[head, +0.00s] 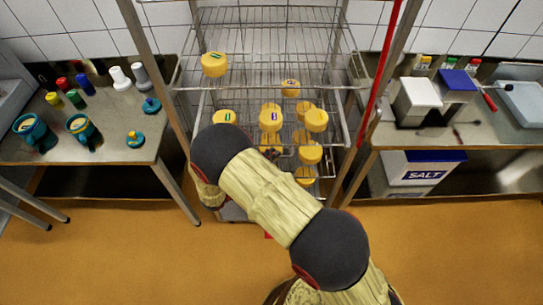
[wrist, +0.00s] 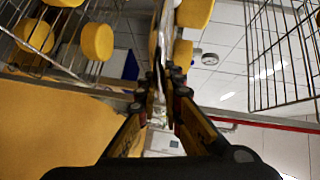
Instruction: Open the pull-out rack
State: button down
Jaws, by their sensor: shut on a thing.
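The wire rack (head: 262,88) stands in the middle of the head view, in a metal frame. Its upper shelf's front edge reaches out past the left post. Yellow cheeses sit on its shelves, one (head: 213,64) near the upper left. In the wrist view my gripper (wrist: 163,85) is shut on a thin metal bar (wrist: 161,50), which appears to be part of the pull-out rack. I cannot tell how far that rack is out.
A left table (head: 110,122) holds teal mugs, small coloured containers and white bottles. A right counter (head: 440,128) holds white and blue boxes, with a salt box (head: 421,170) below. A red pole (head: 385,60) stands at the rack's right. The orange floor (head: 120,240) in front is clear.

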jog(key=shift+s, duration=0.1)
jog(key=s+a+p, duration=0.1)
jog(key=s+p, duration=0.7)
jog(key=s, duration=2.2)
jog(key=shift+s, duration=0.2)
jog(key=c, duration=2)
grip_release()
jog(key=shift+o, duration=0.4)
